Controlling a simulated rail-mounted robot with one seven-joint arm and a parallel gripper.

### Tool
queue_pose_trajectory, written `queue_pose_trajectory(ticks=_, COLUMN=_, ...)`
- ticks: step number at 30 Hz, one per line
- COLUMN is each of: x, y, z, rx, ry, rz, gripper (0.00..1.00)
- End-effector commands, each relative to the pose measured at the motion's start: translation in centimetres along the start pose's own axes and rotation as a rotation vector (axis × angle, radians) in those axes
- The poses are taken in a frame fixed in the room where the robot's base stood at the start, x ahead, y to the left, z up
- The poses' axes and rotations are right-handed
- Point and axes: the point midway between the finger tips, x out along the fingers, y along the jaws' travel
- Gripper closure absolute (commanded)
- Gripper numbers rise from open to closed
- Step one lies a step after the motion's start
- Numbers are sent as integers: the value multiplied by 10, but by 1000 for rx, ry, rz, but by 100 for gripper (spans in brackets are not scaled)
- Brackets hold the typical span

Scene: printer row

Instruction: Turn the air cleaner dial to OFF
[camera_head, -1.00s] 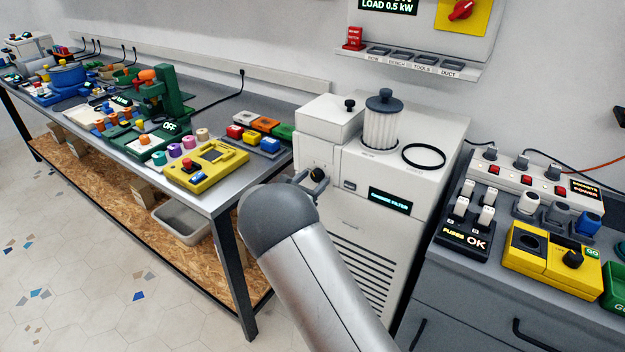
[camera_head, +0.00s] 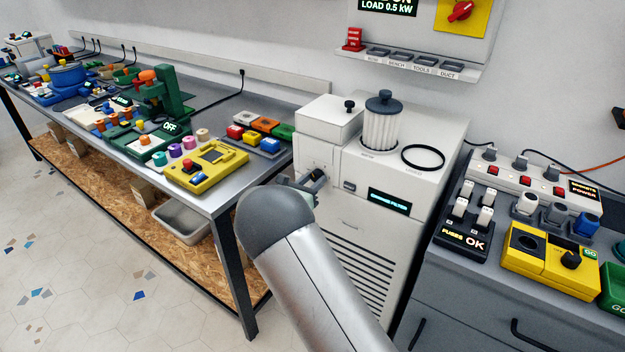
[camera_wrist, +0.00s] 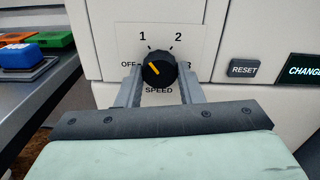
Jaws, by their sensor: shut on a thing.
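The air cleaner (camera_head: 385,235) is a white cabinet in the middle of the head view. Its black speed dial (camera_wrist: 159,70) is in the wrist view, on a plate marked OFF, 1, 2 and 3. The dial's orange pointer points up-left, between OFF and 1 as far as I can tell. My gripper (camera_wrist: 160,80) has one finger on each side of the dial and is shut on it. In the head view my gripper (camera_head: 316,180) is at the cabinet's left front, where the fingers and wrist hide most of the dial.
A RESET button (camera_wrist: 243,68) and a lit display (camera_head: 390,201) reading CHANGE FILTER are right of the dial. The workbench (camera_head: 225,195) is close on the left, a grey cabinet (camera_head: 470,290) on the right.

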Motion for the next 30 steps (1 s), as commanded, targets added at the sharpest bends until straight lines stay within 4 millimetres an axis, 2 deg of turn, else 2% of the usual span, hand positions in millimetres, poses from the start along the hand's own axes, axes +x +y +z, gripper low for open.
queue_pose_trajectory(ticks=21, x=-1, y=-1, z=3, rx=-641, ry=1, rz=1, gripper=89)
queue_pose_trajectory(ticks=30, x=-1, y=-2, z=2, rx=-840, ry=1, rz=1, gripper=89)
